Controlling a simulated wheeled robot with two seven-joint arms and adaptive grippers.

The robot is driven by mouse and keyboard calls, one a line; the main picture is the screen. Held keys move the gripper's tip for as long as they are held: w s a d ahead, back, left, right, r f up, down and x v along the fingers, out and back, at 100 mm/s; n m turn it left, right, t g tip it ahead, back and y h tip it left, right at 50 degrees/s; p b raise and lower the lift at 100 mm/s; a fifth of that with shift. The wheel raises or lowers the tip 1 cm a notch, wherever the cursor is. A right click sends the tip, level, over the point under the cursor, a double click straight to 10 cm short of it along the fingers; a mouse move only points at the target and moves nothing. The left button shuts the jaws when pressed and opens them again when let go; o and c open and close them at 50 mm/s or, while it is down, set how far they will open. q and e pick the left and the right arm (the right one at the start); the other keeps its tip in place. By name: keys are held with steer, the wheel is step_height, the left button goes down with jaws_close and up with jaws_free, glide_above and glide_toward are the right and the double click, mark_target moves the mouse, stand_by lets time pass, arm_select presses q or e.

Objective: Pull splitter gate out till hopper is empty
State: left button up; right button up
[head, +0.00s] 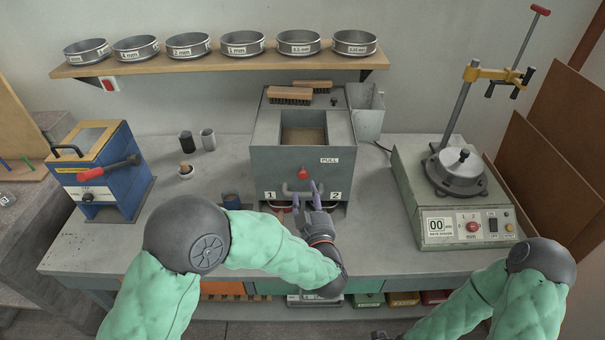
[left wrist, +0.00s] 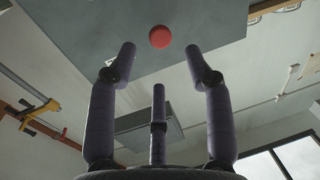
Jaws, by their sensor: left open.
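The splitter (head: 262,160) is a grey metal box at the back middle of the bench, with a PULL label and outlets marked 1 and 2. Its open hopper (head: 303,120) shows a tan floor or material; I cannot tell which. My left gripper (head: 303,187) is open just in front of the face, below the knob. In the left wrist view the knob (left wrist: 160,37) lies beyond the spread fingers, apart from them.
A blue box with a red lever (head: 100,175) stands left, cups (head: 208,139) nearer the splitter. A sieve shaker (head: 450,200) stands right. Brushes (head: 290,96) lie on the splitter's top. Sieves (head: 245,43) line the wall shelf.

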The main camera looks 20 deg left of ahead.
mark_target(304, 177)
arm_select(q)
steer(key=b+x, duration=0.1)
steer(key=x, duration=0.7)
steer(key=shift+w+a+f+b, duration=0.1)
steer(key=shift+w+a+b, duration=0.05)
steer(key=shift+w+b, duration=0.15)
steer(key=shift+s, duration=0.1)
jaws_close()
